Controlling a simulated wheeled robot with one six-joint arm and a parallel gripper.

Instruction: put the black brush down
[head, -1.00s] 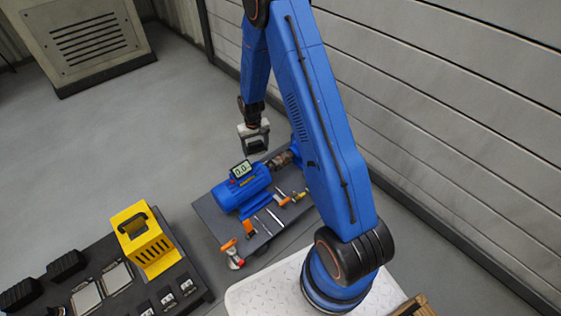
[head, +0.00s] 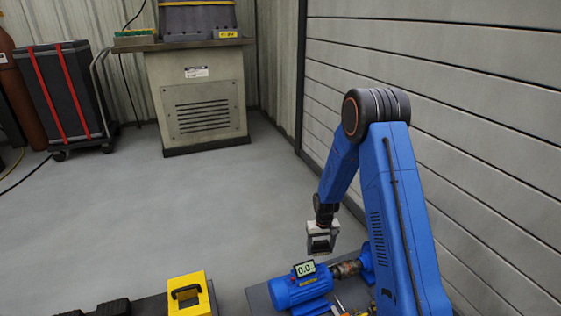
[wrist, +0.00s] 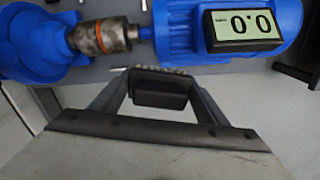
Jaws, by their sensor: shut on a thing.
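My gripper (head: 320,248) hangs above the skid, over the far side of the blue motor (head: 300,287). It is shut on the black brush (wrist: 160,93), a dark block between the two fingers in the wrist view, with a pale, bristle-like edge. The brush is held in the air, apart from the motor as far as I can tell. In the wrist view the motor (wrist: 180,30), its display reading 0.0 (wrist: 243,25) and the metal coupling (wrist: 103,36) lie beyond the gripper. The brush is small and dark in the head view.
A yellow box with a black handle (head: 188,296) stands on a dark surface at the front. A grey cabinet bench (head: 200,100) stands at the back. A black case with red straps (head: 62,95) is at left. The grey floor (head: 150,215) between is open. A panelled wall (head: 450,100) runs along the right.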

